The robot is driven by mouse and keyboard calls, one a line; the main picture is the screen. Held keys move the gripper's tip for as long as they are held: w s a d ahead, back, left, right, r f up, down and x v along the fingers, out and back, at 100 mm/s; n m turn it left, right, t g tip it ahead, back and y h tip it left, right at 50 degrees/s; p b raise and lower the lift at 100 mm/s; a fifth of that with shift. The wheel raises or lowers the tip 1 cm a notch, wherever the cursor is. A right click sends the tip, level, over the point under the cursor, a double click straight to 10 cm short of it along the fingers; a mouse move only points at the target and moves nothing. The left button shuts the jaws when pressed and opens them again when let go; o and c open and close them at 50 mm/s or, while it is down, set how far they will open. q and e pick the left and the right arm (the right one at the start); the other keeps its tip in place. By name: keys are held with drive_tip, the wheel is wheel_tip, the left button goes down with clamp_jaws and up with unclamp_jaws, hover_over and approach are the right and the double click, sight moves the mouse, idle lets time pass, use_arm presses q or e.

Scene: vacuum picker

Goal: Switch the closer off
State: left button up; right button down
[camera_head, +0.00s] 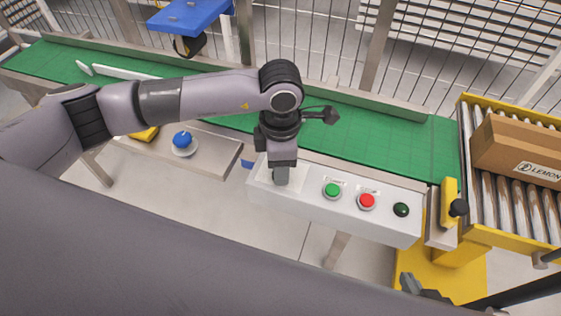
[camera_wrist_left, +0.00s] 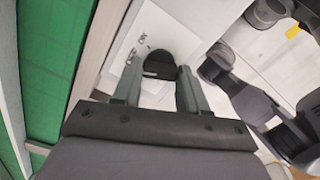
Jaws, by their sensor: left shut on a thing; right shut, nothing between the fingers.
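The white control box (camera_head: 310,212) runs along the front of the conveyor. My left gripper (camera_head: 281,174) points down at the box's left end. In the left wrist view its fingers (camera_wrist_left: 157,82) are shut on a dark round knob (camera_wrist_left: 160,63) on the white panel. The head view hides this knob behind the gripper, and its setting cannot be read. To the right on the box are a green button (camera_head: 332,190), a red button (camera_head: 367,201) and a dark round button (camera_head: 401,209). My right gripper (camera_head: 422,287) is shut and empty, low at the right, apart from the box.
A green conveyor belt (camera_head: 390,140) lies behind the box. A cardboard box (camera_head: 517,150) sits on yellow-framed rollers at the right. A yellow post with a black knob (camera_head: 459,207) stands beside the box's right end.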

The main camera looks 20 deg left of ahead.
use_arm(q)
drive_tip(key=o, duration=1.1)
drive_tip(key=shift+c, duration=0.2)
drive_tip(key=shift+r, duration=3.6)
